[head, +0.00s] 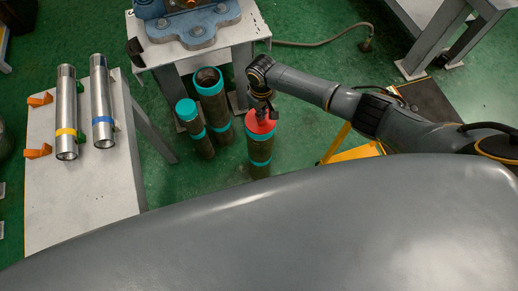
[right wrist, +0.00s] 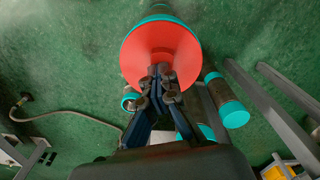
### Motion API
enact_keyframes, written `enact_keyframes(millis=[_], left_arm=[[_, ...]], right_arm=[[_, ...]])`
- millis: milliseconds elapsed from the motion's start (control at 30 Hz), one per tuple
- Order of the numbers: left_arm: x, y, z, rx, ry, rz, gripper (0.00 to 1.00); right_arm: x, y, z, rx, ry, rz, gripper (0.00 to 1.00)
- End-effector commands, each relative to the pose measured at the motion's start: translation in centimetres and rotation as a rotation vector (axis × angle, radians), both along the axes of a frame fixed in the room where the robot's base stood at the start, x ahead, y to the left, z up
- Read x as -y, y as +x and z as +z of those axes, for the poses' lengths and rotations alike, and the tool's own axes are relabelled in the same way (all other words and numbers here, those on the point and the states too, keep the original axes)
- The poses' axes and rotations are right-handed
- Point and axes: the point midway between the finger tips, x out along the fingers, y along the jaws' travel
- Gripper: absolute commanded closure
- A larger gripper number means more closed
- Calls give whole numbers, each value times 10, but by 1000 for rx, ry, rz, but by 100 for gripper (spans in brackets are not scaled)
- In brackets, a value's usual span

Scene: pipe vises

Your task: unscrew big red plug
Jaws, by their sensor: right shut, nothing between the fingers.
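The big red plug (head: 261,123) sits on top of an upright dark pipe with teal bands (head: 259,150) in the head view. In the right wrist view the plug (right wrist: 158,42) shows as a wide red disc on the pipe's end. My right gripper (head: 263,110) is over the plug in the head view. In the right wrist view its closed fingers (right wrist: 162,82) overlap the plug's lower part, with nothing held between them. I cannot tell whether the fingertips touch the plug. My left gripper is not in view.
An open teal-rimmed pipe (head: 209,78) and a teal-capped pipe (head: 187,110) stand left of the plug. A blue vise (head: 195,22) is on a table behind. Two metal tubes (head: 102,100) lie on a white table (head: 80,205) at left. A yellow stand (head: 352,153) is at right.

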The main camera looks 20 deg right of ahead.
Motion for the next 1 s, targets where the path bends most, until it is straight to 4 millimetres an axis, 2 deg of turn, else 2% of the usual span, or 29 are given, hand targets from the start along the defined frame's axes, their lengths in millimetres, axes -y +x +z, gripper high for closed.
enact_keyframes(millis=[200, 400, 667, 767, 800, 1000], left_arm=[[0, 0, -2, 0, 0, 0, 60], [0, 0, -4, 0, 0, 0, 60], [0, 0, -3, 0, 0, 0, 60], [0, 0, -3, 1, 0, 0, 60], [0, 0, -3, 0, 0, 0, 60], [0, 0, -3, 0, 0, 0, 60]], right_arm=[[3, -1, -4, -7, -4, 342, 100], [3, -1, -3, -6, -3, 540, 100], [3, -1, -3, -6, -3, 554, 100], [2, -1, -2, -5, -3, 553, 79], [2, -1, -2, -5, -3, 552, 75], [2, 0, -2, -4, -2, 552, 75]])
